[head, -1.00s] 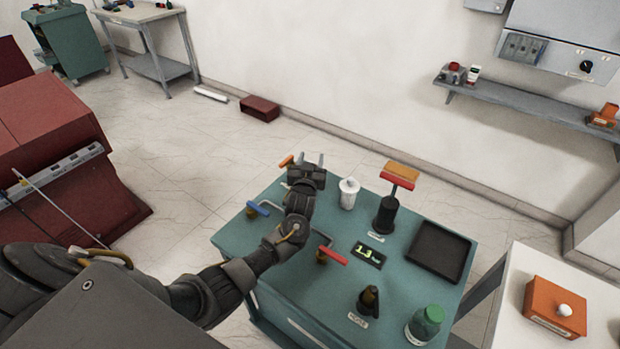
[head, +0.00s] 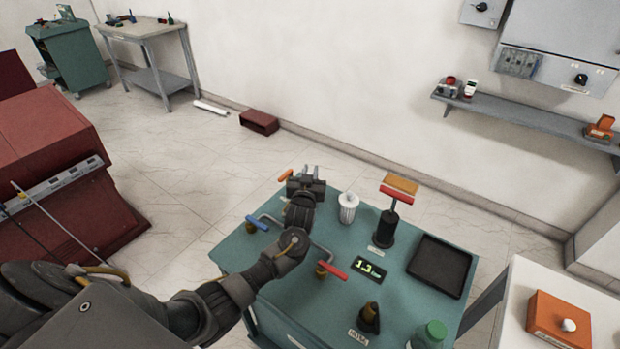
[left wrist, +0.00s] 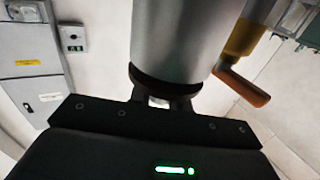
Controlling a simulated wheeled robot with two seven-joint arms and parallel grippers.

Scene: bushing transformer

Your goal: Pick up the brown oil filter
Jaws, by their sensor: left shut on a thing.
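My left gripper (head: 310,169) is over the far left edge of the teal table, its fingers drawn close together. In the left wrist view a grey cylinder (left wrist: 175,40) with a dark lower rim stands right at the fingers (left wrist: 160,100), and they are shut on it. Its upper part is cut off by the frame, and I cannot make it out in the head view. No clearly brown filter shows. A white ribbed filter (head: 348,207) stands on the table just right of the gripper, apart from it. My right gripper is out of view.

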